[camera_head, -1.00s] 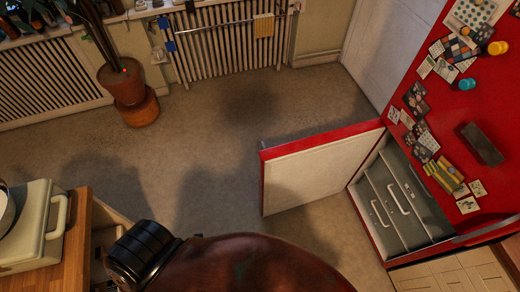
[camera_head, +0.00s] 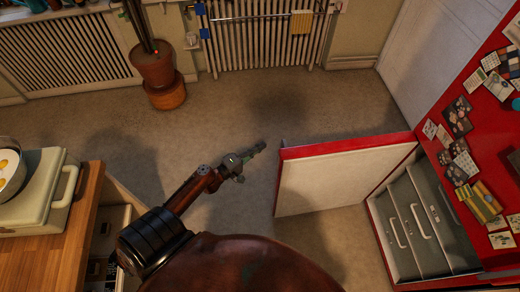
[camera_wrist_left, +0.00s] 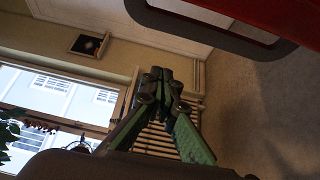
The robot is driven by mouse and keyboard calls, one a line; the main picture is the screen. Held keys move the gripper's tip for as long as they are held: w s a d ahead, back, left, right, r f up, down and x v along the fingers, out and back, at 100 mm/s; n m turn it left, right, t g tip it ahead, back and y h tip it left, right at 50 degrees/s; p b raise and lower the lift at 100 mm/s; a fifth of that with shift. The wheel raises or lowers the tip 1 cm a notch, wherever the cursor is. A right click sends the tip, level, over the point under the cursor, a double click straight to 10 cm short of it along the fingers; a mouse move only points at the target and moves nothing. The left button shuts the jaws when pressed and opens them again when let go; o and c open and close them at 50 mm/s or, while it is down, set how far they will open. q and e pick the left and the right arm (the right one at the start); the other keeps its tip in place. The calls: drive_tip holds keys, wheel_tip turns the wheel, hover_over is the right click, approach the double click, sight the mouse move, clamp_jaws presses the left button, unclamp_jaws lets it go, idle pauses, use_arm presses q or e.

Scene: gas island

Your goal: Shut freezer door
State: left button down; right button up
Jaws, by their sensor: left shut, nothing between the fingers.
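The freezer door (camera_head: 345,172), white inside with a red top edge, stands wide open at the lower part of the red fridge (camera_head: 490,130). The freezer compartment shows grey drawers (camera_head: 432,225) with white handles. My left gripper (camera_head: 262,146) is to the left of the door's free edge, apart from it, with its fingers shut and empty. In the left wrist view the green-sided fingers (camera_wrist_left: 160,78) meet at their tips, and a red and dark edge crosses the top right. My right gripper is not in view.
A wooden counter (camera_head: 85,225) with a cream appliance (camera_head: 45,190) and open drawers (camera_head: 105,240) is at the left. A potted plant (camera_head: 155,68) and a radiator (camera_head: 265,40) are at the back wall. The floor (camera_head: 240,110) between is clear.

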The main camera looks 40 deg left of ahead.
use_arm(q)
drive_tip(key=w+d, duration=0.1)
drive_tip(key=w, duration=0.6)
drive_tip(key=s+d, duration=0.2)
drive_tip(key=d, duration=0.1)
drive_tip(key=shift+d+f, duration=0.1)
drive_tip(key=shift+d, duration=0.15)
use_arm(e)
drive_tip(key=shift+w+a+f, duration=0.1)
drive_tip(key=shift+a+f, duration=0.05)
